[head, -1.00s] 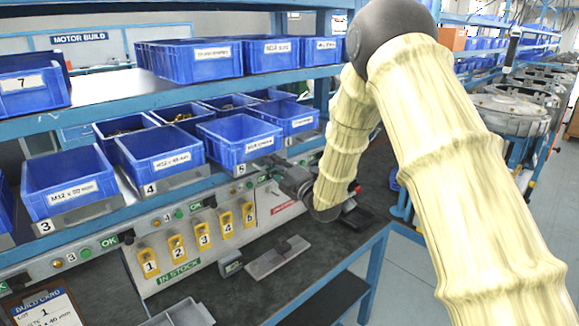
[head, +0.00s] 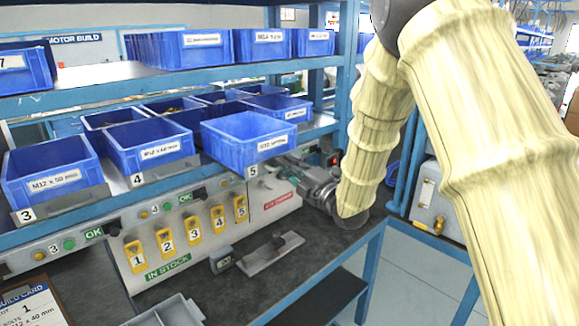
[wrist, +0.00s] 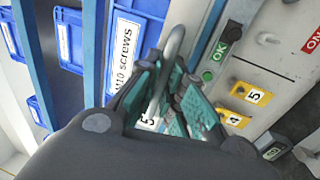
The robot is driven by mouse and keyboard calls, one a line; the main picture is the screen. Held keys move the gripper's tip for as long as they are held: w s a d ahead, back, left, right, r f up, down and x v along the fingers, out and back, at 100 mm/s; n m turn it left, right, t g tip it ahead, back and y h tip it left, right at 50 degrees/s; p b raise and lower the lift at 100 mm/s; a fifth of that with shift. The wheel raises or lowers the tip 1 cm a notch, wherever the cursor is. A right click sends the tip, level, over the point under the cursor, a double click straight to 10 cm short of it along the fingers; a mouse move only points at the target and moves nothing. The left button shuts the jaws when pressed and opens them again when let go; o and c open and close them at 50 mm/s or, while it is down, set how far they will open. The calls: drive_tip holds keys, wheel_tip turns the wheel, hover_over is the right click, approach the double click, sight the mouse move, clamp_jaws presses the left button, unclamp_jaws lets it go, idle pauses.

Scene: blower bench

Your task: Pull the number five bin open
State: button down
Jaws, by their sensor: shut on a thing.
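The number five bin (head: 235,147) is a blue tub on the middle shelf, with a white label and a "5" plate at its front corner. It juts out past the bin four front line. My gripper (wrist: 165,80) is shut on a grey curved handle (wrist: 173,48) in the wrist view, with its teal finger pads around the bar. The "5" plate (wrist: 149,122) shows just behind the fingers. In the head view my gripper (head: 296,168) is at the bin's front right, partly hidden by my arm.
Bin four (head: 150,146) and bin three (head: 50,175) stand to the left on the same shelf. Yellow numbered cards (head: 193,232) hang on a panel below. A grey plate (head: 270,255) lies on the dark bench. A blue shelf post (head: 347,90) stands to the right.

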drive_tip(key=c, duration=1.5)
unclamp_jaws()
drive_tip(key=v, duration=1.2)
drive_tip(key=s+d+f+m+g+h, duration=0.25)
drive_tip(key=s+f+m, duration=0.2)
drive_tip(key=f, duration=0.75)
drive_tip(key=s+d+f+m+g+h, duration=0.15)
drive_tip(key=s+f+m+h, duration=0.3)
drive_tip(key=f, duration=0.65)
drive_tip(key=s+d+f+m+g+h, duration=0.25)
drive_tip(key=f+m, duration=0.35)
drive_tip(key=f, duration=0.6)
drive_tip(key=s+d+f+m+g+h, duration=0.1)
drive_tip(key=s+f+m+g, duration=0.2)
drive_tip(key=s, duration=0.8)
drive_tip(key=s+d+f+m+g+h, duration=0.1)
drive_tip(key=s+f+m+g, duration=0.2)
drive_tip(key=s+f, duration=0.5)
drive_tip(key=s+d+f+m+g+h, duration=0.1)
drive_tip(key=s+f+m+g, duration=0.2)
drive_tip(key=s, duration=1.1)
drive_tip(key=shift+s+f+m+g, duration=0.15)
drive_tip(key=shift+f+m, duration=0.35)
drive_tip(key=shift+f, duration=0.25)
drive_tip(key=shift+s+f+m+g, duration=0.1)
drive_tip(key=shift+s+f+m, duration=0.1)
drive_tip(key=shift+f+m, duration=0.45)
